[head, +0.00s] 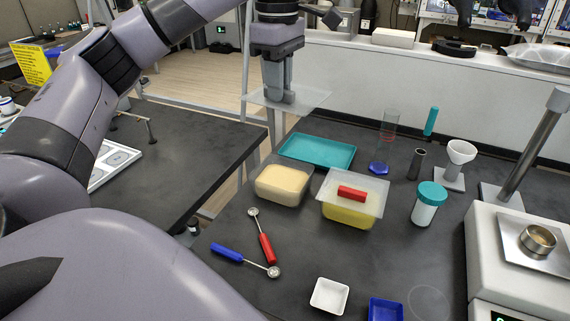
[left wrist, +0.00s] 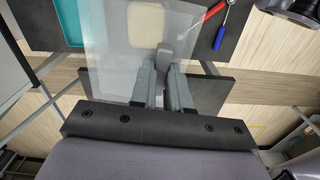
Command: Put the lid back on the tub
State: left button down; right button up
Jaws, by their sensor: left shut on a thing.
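My left gripper (head: 281,98) is shut on a clear, flat lid (head: 312,97), held in the air beyond the far left edge of the dark bench. In the left wrist view the fingers (left wrist: 163,90) pinch a grey handle on the see-through lid (left wrist: 105,35). An open tub (head: 283,186) with beige contents stands on the bench, nearer than the lid and apart from it. To its right, a tub with yellow contents (head: 347,215) wears a clear lid with a red handle (head: 352,193). My right gripper is not in view.
A teal tray (head: 318,151) lies just behind the tubs. Red (head: 266,248) and blue (head: 227,252) scoops lie in front. A teal-capped jar (head: 427,204), a clear cylinder (head: 388,125) and a white funnel (head: 461,152) stand right. A scale (head: 520,265) fills the right edge.

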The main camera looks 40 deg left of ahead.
pick_arm(q)
jog(key=shift+w+a+r+n, duration=0.2)
jog(key=shift+a+r+n, duration=0.4)
jog(key=shift+a+r, duration=0.05)
jog(key=shift+a+f, duration=0.1)
jog(key=shift+f, duration=0.05)
notch_tip(320, 180, down, 19)
jog(key=shift+f, duration=0.2)
jog(key=shift+f, duration=0.1)
jog(key=shift+f, duration=0.4)
jog(key=c, duration=1.1)
grip_release()
notch_tip(320, 180, up, 13)
